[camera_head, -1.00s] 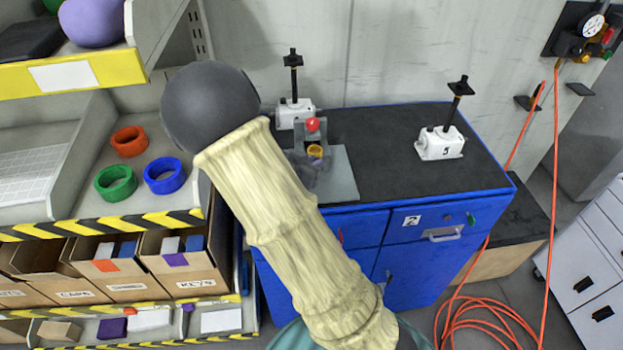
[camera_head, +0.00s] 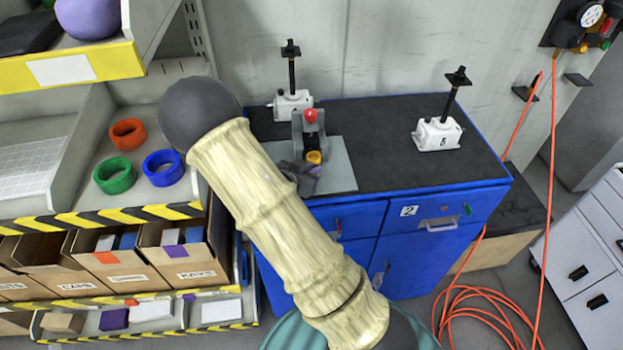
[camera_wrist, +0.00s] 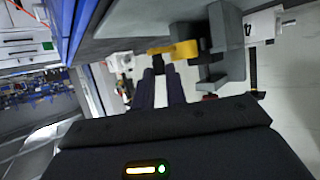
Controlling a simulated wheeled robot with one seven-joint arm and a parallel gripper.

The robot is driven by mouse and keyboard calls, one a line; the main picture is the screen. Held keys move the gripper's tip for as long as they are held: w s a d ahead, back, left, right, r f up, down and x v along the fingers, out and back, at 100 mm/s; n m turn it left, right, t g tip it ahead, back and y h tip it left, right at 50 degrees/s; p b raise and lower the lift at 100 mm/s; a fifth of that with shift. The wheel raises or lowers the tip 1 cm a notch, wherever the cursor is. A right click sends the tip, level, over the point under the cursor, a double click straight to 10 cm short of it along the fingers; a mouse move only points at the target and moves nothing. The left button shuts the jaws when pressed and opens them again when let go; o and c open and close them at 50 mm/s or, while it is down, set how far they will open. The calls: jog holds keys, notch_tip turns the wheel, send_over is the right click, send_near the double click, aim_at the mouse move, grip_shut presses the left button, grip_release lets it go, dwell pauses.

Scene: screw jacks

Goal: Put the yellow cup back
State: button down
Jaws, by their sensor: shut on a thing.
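The small yellow cup (camera_head: 313,157) is in front of the grey stand (camera_head: 298,130) with the red ball top (camera_head: 310,116), over the grey plate on the blue cabinet. My gripper (camera_head: 308,170) is shut on the cup, coming in from the lower left. In the wrist view, the cup (camera_wrist: 178,50) is at the tips of the two dark fingers (camera_wrist: 160,72), close beside the grey stand (camera_wrist: 228,45). I cannot tell whether cup and stand touch. My forearm hides part of the cabinet front.
The grey plate (camera_head: 340,170) lies on the dark cabinet top (camera_head: 380,150). White screw jacks stand at the back left (camera_head: 292,105) and right (camera_head: 437,133). Shelves with coloured rings (camera_head: 163,168) are at the left. An orange hose (camera_head: 545,200) hangs at the right.

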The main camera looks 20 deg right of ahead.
jog(key=shift+f, duration=0.1)
jog(key=shift+f+p, duration=0.5)
jog(key=shift+f, duration=1.5)
jog(key=shift+f, duration=0.15)
jog(key=c, duration=1.4)
grip_release()
jog(key=shift+c, duration=0.2)
